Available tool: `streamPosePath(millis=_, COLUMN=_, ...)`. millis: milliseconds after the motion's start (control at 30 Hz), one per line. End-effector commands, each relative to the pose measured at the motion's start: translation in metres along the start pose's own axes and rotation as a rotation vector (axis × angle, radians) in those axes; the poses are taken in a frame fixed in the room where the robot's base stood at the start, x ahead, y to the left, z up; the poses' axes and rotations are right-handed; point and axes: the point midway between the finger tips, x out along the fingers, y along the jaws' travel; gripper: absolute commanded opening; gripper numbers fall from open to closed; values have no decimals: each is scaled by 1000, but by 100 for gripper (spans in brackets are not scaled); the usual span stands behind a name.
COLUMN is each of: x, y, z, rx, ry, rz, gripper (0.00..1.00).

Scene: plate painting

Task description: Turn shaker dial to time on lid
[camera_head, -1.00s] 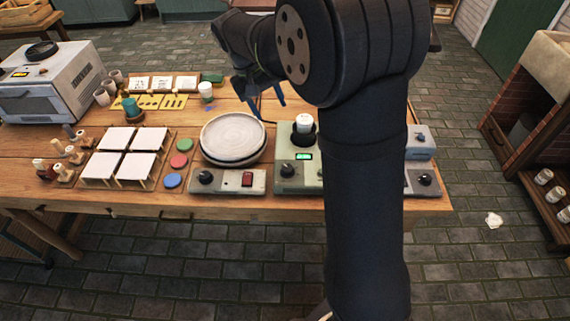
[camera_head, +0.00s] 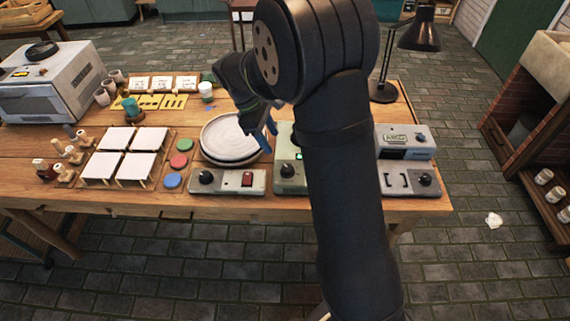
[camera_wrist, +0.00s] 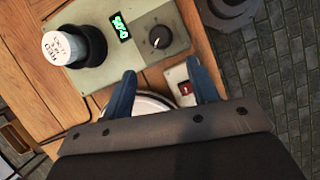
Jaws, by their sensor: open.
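The shaker is a pale green box (camera_head: 283,133) at the front of the table, partly hidden behind my arm in the head view. Its black dial (camera_head: 287,170) is on the front part; in the wrist view the dial (camera_wrist: 159,37) has a white pointer mark. A lit green display (camera_wrist: 120,26) is beside the dial. A small jar with a white lid (camera_wrist: 62,47) stands in the shaker's black holder (camera_wrist: 90,44); writing on the lid is too small to read surely. My gripper (camera_wrist: 163,82) is open and empty, its blue fingers apart, above the area beside the shaker and short of the dial.
A turntable with a grey plate (camera_head: 230,136) and a red switch (camera_head: 247,179) stands left of the shaker. A grey-blue device (camera_head: 406,140) and a black lamp (camera_head: 384,92) are at right. Colored pads (camera_head: 179,160) and white tiles (camera_head: 117,138) lie further left.

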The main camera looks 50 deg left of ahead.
Motion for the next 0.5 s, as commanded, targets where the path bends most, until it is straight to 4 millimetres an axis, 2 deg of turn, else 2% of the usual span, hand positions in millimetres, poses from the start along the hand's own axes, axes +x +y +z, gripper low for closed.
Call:
streamPosePath(millis=33, x=12, y=0, z=1, rx=0, ry=-2, rz=-3, gripper=54)
streamPosePath(millis=300, x=72, y=-1, z=0, rx=0, ry=-2, rz=-4, gripper=54)
streamPosePath(millis=500, x=104, y=0, z=0, rx=2, ry=-1, rz=-3, gripper=54)
